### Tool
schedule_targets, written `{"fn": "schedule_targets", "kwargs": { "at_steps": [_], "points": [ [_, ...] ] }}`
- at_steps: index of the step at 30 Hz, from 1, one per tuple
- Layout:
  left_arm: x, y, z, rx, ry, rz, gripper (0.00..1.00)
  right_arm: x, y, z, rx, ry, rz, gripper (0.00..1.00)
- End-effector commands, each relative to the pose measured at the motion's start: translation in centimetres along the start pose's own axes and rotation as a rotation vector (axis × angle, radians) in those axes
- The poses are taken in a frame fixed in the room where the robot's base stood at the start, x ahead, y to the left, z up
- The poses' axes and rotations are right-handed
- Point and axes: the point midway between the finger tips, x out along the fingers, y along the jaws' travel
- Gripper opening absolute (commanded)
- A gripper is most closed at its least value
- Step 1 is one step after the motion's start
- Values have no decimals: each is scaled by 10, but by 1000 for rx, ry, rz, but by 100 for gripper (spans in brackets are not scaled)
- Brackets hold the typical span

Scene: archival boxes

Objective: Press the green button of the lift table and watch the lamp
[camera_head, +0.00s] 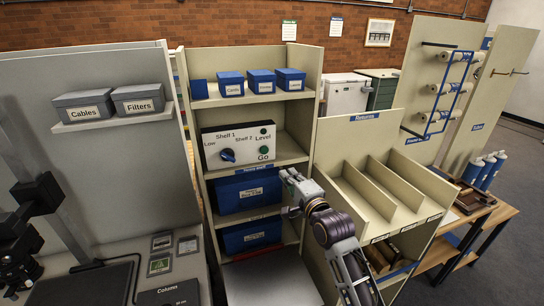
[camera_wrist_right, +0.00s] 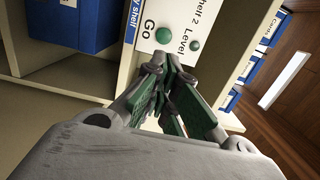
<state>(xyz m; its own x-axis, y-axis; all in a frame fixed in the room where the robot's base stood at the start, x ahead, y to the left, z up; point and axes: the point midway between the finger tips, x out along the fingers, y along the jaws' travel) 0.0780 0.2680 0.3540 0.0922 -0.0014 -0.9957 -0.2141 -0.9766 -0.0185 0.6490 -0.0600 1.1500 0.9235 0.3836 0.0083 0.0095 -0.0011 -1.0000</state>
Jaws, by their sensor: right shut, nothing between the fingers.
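The white control panel (camera_head: 212,139) sits on a shelf of the middle rack. It carries a blue knob (camera_head: 228,155), a green Go button (camera_head: 264,150) and a dark green Level lamp (camera_head: 264,131), which does not look lit. My right gripper (camera_head: 285,175) is shut and empty, just below and right of the panel. In the right wrist view its fingertips (camera_wrist_right: 169,62) are close to the Go button (camera_wrist_right: 163,35) and the Level lamp (camera_wrist_right: 194,46). A gap shows between fingertips and button; contact cannot be confirmed. A pale flat top (camera_head: 270,283), perhaps the lift table, lies below the rack. My left gripper is not in view.
Blue boxes (camera_head: 247,192) fill the shelves below the panel, and small blue boxes (camera_head: 262,80) stand above. A slanted divided rack (camera_head: 380,190) stands close to the right of my right arm. A black stand (camera_head: 40,195) is at far left.

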Motion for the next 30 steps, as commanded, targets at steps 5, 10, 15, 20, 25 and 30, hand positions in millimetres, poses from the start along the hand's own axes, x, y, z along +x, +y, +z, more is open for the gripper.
{"fn": "schedule_targets", "kwargs": {
  "at_steps": [5,10,15,20,25,30],
  "points": [
    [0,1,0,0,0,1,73,-1,-3,1,5,-1,-5,0],
    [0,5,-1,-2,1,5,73,0,-3,0,4,-1,-4,0],
    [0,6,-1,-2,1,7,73,1,-3,0,4,-1,-4,0],
    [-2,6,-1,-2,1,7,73,8,-4,0,3,-1,-4,0],
    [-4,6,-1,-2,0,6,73,20,-4,0,3,-1,-4,0],
    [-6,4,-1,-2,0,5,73,35,-4,0,3,-1,-5,0]
  ]
}}
